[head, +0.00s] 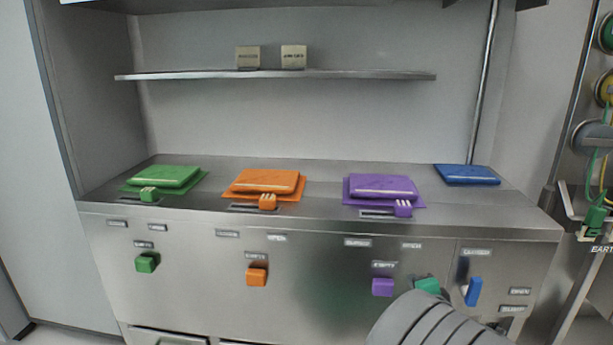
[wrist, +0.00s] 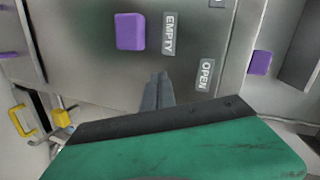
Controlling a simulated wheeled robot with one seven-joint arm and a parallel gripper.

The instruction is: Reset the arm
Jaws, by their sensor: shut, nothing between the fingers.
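My gripper (wrist: 158,90) shows in the wrist view with its two grey fingers together and nothing between them. Its dark edge and green body fill the bottom of that view. In the head view, part of my grey arm and a bit of the green body show at the lower right, before the counter front. The fingertips are hidden there. A purple button (wrist: 130,32) marked EMPTY lies just beyond the fingers in the wrist view. It also shows on the counter front in the head view (head: 382,287). I cannot tell if the fingers touch the panel.
The steel counter (head: 320,213) carries green (head: 165,177), orange (head: 264,182), purple (head: 382,187) and blue (head: 466,174) lids. Green (head: 147,262) and orange (head: 256,276) buttons and a blue lever (head: 473,292) are on its front. A shelf (head: 340,74) holds two small blocks.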

